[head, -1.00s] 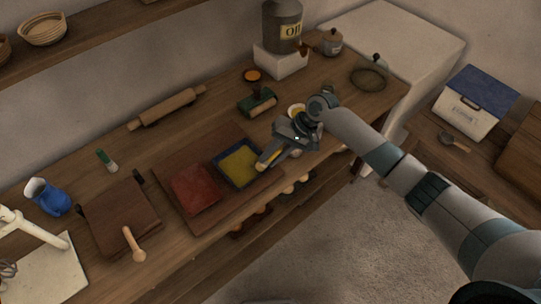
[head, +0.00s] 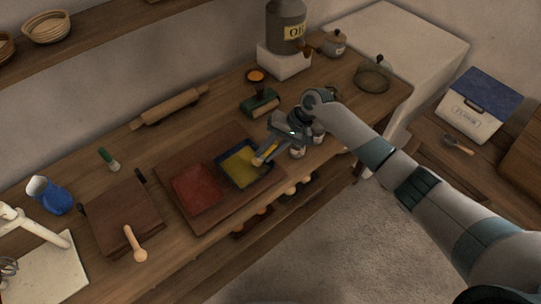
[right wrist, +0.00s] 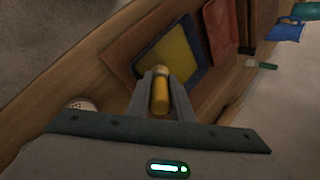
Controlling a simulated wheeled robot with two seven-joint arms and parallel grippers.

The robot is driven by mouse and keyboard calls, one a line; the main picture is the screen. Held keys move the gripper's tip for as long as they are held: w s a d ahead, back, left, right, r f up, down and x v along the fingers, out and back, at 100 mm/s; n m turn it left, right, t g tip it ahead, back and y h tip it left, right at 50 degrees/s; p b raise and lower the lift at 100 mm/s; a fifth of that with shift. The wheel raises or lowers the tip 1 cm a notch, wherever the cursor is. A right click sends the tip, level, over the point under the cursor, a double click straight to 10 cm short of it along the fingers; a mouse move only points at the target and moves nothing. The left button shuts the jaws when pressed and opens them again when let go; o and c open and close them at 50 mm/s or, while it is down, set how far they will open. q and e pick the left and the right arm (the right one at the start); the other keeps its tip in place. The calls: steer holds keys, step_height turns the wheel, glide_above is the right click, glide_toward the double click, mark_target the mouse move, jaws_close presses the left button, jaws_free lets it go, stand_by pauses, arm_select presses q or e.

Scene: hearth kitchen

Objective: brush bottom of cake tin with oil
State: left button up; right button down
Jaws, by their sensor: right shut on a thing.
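A square tin with a dark blue rim (head: 221,165) and a yellow bottom lies on a brown board (head: 213,218). It also shows in the right wrist view (right wrist: 138,67). A red square piece (head: 197,190) lies beside it on the left. My right gripper (head: 268,148) is shut on a yellow-handled brush (right wrist: 160,92). The gripper is at the tin's right side, and the brush reaches over its right part. The bristles are not clear, so I cannot tell whether they touch the bottom. My left gripper is not in view.
A grey container marked like "OIL" (head: 287,28) stands on a white block (head: 284,62) at the back. A green-and-wood tool (head: 260,103), a rolling pin (head: 170,107) and a small orange dish (head: 256,76) lie behind the board. A closed brown case (head: 120,215) stands left.

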steer(key=shift+w+r, duration=0.1)
stand_by(0.3)
step_height(320, 180, up, 2)
steer(key=shift+r+p, duration=0.15)
steer(key=shift+p, duration=1.1)
steer(key=shift+r+p, duration=0.4)
steer(key=shift+r, duration=1.4)
steer(key=shift+r, duration=0.1)
steer(key=shift+r, duration=1.4)
steer(key=shift+f, duration=0.1)
